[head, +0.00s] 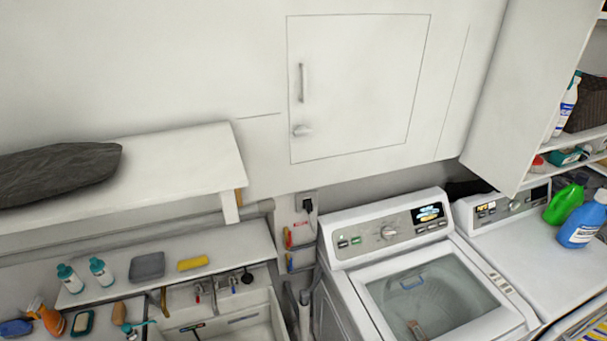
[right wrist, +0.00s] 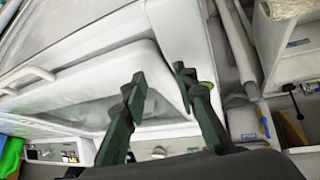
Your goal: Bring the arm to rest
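My right gripper (right wrist: 158,82) shows in the right wrist view with its two dark green and black fingers apart and nothing between them. It is in front of the washer (right wrist: 125,65), whose glass lid and white rim lie beyond the fingers. How far the fingers are from the washer I cannot tell. Neither gripper nor arm shows in the head view, so my left gripper is out of sight.
The top-load washer (head: 345,252) stands beside a second white machine (head: 515,243) carrying a green bottle (head: 565,203) and a blue bottle (head: 582,226). A sink (head: 255,312) and a shelf (head: 190,167) with a dark bag (head: 60,170) are at left. A wall cabinet (head: 360,90) hangs above.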

